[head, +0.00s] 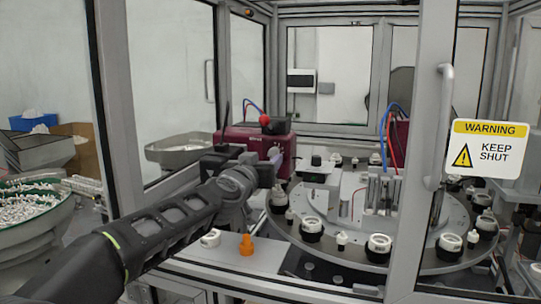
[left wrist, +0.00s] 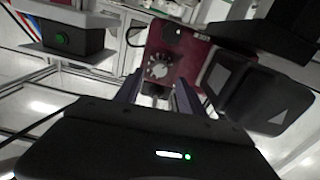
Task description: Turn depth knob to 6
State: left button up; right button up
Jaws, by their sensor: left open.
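The dark red control unit (head: 278,148) stands behind my left gripper in the head view. In the left wrist view its red front panel (left wrist: 185,55) carries a round silver-grey knob (left wrist: 157,68) with scale marks around it. The setting is too small to read. My left gripper (head: 240,148) is in front of the unit. In the left wrist view its two dark fingers (left wrist: 158,88) are apart, with the knob showing between them beyond the tips. No contact with the knob is clear. My right gripper is in neither view.
A turntable (head: 340,250) with several white caps in black holders fills the right. A black box with a green button (left wrist: 60,38) is near the unit. An orange part (head: 246,245) stands on the front ledge. A frame post and warning sign (head: 489,149) stand at right.

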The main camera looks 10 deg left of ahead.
aim_at(272, 154)
pick_arm(q)
jog(key=shift+w+d+p, duration=0.1)
jog(key=shift+w+p, duration=0.4)
jog(key=shift+w, duration=1.85)
jog(key=shift+c, duration=0.4)
grip_shut()
